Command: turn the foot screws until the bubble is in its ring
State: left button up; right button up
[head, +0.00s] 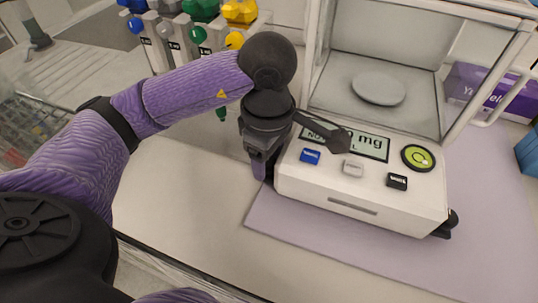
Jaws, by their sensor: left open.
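The white balance (350,200) stands on a lilac mat, with a lit display reading in mg. Its round yellow-green bubble level (418,158) is at the front right of the top. The bubble is too small to place surely against its ring. A black foot screw (447,224) shows at the right front corner. The left foot screw is not clearly visible behind my gripper. My left gripper (285,152) is open at the balance's left front corner, with a dark finger-like part crossing the display. Contact cannot be told. My right gripper is not in view.
A glass draft shield with a round pan (378,89) rises behind the display. Blue, grey and black buttons line the front. Valves with coloured knobs (240,12) stand at the back left. A purple box (490,92) is at the right. The mat's front (330,240) is clear.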

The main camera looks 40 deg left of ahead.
pick_arm(q)
jog(key=c, duration=0.7)
grip_shut()
jog(key=shift+r+n, duration=0.1)
jog(key=shift+n, duration=0.5)
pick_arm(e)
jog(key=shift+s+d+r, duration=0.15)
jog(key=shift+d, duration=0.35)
